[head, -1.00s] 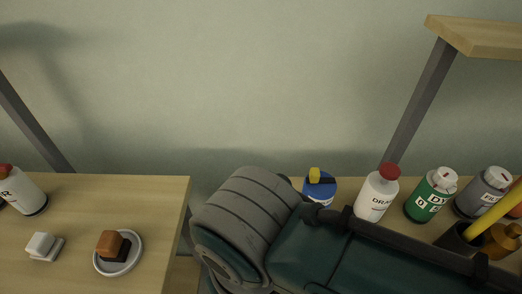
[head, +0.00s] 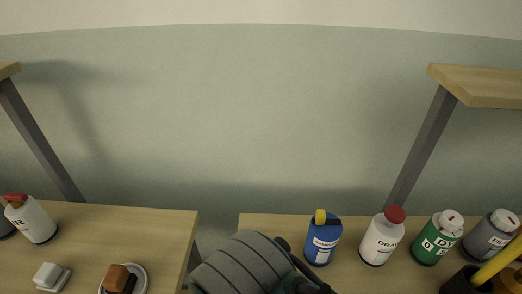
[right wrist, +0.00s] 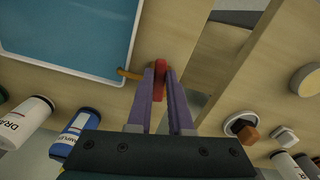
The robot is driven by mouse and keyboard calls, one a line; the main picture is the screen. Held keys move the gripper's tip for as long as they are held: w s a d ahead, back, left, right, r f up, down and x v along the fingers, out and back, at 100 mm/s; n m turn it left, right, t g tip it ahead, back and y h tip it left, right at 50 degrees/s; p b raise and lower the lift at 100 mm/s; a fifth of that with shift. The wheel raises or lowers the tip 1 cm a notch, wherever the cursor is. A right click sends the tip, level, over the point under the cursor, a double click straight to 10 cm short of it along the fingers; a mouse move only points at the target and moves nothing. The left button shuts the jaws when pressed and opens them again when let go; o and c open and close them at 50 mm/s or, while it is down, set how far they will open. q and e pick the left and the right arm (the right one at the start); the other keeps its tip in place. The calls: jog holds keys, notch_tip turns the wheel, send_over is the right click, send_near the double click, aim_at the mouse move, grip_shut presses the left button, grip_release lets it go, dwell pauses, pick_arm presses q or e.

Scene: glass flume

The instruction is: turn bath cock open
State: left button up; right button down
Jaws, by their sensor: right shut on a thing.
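In the right wrist view, a light-rimmed bath with a flat blue inside (right wrist: 132,45) lies at the upper left. A short orange-brown spout (right wrist: 129,74) comes from its corner toward a red cock handle (right wrist: 160,82). My right gripper (right wrist: 161,70), with purple fingers, is shut on the red handle, one finger on each side. The handle points roughly along the fingers. The cock's body is mostly hidden by the left finger. The head view shows neither the bath nor the cock. My left gripper is in neither current view.
In the head view, a blue bottle (head: 323,240), a white red-capped bottle (head: 382,240), a green bottle (head: 437,240) and a grey bottle (head: 490,237) stand on the right bench. A dish with a brown block (head: 139,280) is on the left bench. A gap separates the benches.

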jog(key=c, duration=0.8)
grip_release()
jog(key=shift+r, duration=0.1)
notch_tip(320, 180, up, 10)
jog(key=p, duration=0.3)
